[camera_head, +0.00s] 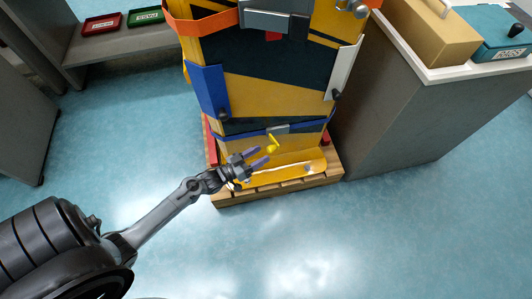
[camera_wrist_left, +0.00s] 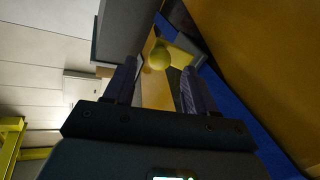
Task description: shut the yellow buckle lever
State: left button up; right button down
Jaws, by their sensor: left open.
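The yellow buckle lever (camera_head: 272,146) sits low on the front of the striped gate mechanism, just under a blue strap with a grey buckle (camera_head: 278,129). It has a yellow ball-shaped knob. My left gripper (camera_head: 256,158) is open just in front of and left of the lever, its two purple-grey fingers pointing toward it. In the left wrist view the lever's yellow ball (camera_wrist_left: 159,58) lies ahead of the gap between the open fingers (camera_wrist_left: 160,85), with a flat yellow part behind it. Nothing is between the fingers that I can make out. My right gripper is out of view.
The striped yellow and dark mechanism (camera_head: 265,80) stands on a wooden pallet (camera_head: 285,190). A blue flap (camera_head: 209,90) and a white flap (camera_head: 344,68) stick out at its sides. A grey cabinet (camera_head: 400,115) stands close on the right. The floor in front is clear.

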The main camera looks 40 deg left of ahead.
pick_arm(q)
jog(key=shift+b+x, duration=0.6)
jog(key=shift+x, duration=1.2)
jog(key=shift+w, duration=0.1)
grip_shut()
